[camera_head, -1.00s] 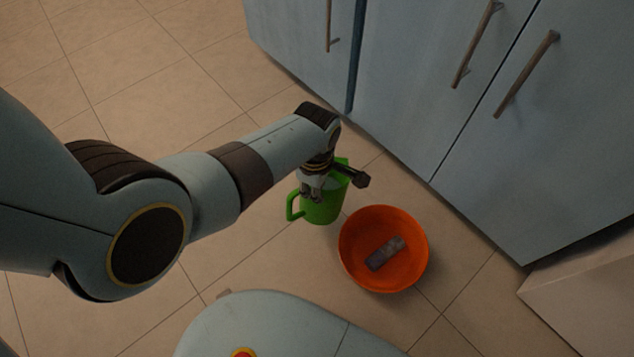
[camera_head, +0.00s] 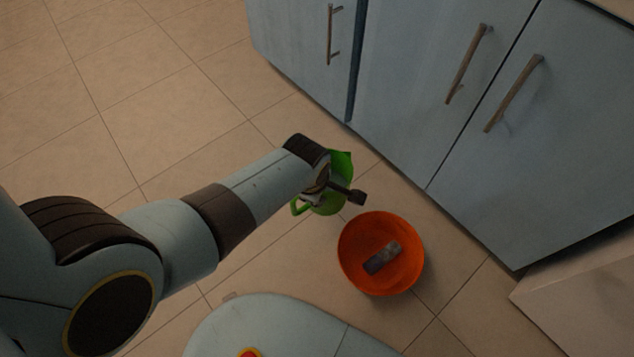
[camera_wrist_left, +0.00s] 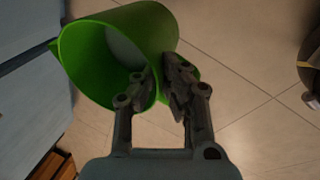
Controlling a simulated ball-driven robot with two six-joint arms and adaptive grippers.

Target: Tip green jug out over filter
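The green jug (camera_head: 343,168) is at the middle of the head view, partly hidden behind my left wrist, with its handle towards the lower left. In the left wrist view the green jug (camera_wrist_left: 150,25) shows its open mouth towards the camera. My left gripper (camera_wrist_left: 158,72) has one finger inside the mouth and one outside, closed on the jug's wall. An orange bowl (camera_head: 352,273) stands on the floor just right of and below the jug. A small grey piece (camera_head: 382,258) lies in it; I cannot tell whether this is the filter. My right gripper is out of view.
Blue cabinets (camera_head: 420,90) with bar handles stand behind and to the right. A pale box-like edge (camera_head: 580,290) is at the lower right. The tiled floor (camera_head: 130,70) at the upper left is clear.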

